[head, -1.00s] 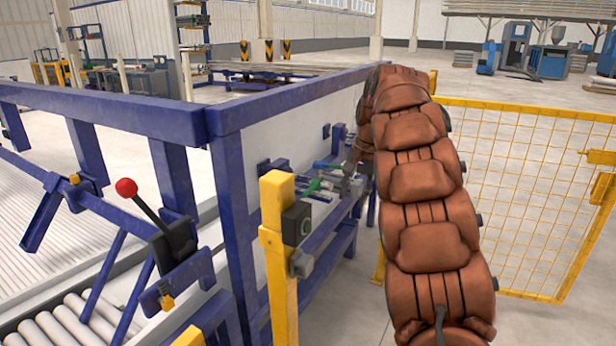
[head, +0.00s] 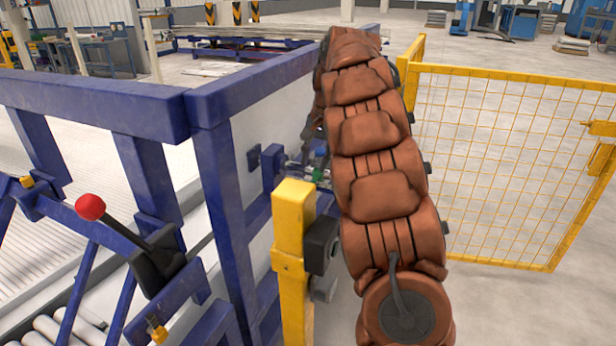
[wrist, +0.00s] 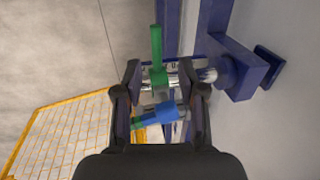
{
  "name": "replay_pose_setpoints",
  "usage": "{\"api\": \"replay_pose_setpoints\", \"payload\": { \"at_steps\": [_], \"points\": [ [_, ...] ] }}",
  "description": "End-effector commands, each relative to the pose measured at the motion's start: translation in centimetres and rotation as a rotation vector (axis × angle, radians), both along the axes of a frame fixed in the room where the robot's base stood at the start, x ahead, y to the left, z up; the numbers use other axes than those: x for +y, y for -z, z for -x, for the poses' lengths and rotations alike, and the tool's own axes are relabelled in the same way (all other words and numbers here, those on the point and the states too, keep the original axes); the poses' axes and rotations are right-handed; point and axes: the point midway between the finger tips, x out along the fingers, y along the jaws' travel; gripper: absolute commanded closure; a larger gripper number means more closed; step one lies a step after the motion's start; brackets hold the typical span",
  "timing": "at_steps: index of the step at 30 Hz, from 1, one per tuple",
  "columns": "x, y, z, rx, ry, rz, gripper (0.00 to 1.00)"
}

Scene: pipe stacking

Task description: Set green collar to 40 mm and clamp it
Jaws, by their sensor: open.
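The green collar (wrist: 158,79) sits on a bright metal rod in the wrist view, with a green lever (wrist: 156,45) standing out from it toward the top of the picture. A blue lever or handle (wrist: 158,114) with a green end lies just below the rod. My gripper (wrist: 162,82) is open, with one finger on each side of the collar and apart from it. In the head view a small green part (head: 318,175) shows beside my arm, and my gripper is mostly hidden. The scale reading cannot be made out.
A blue bracket (wrist: 238,68) stands right of the collar in the wrist view. In the head view, a yellow post (head: 292,240), the blue frame (head: 215,180) and a red-knobbed lever (head: 91,207) stand left of my arm. A yellow mesh fence (head: 500,150) is at right.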

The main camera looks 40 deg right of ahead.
Motion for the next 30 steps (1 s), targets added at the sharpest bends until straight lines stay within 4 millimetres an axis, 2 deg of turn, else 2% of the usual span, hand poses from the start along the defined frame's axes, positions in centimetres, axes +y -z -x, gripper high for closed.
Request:
{"api": "replay_pose_setpoints", "payload": {
  "at_steps": [5,15,27,30],
  "points": [
    [-0.5,2.0,0.1,0.003,0.014,0.0,0.6],
    [-0.1,5.5,-0.5,0.003,0.015,-0.001,0.6],
    [0.0,6.2,-0.7,0.001,0.012,0.0,0.6],
    [0.0,6.2,-0.7,0.001,0.012,0.0,0.69]
  ]
}}
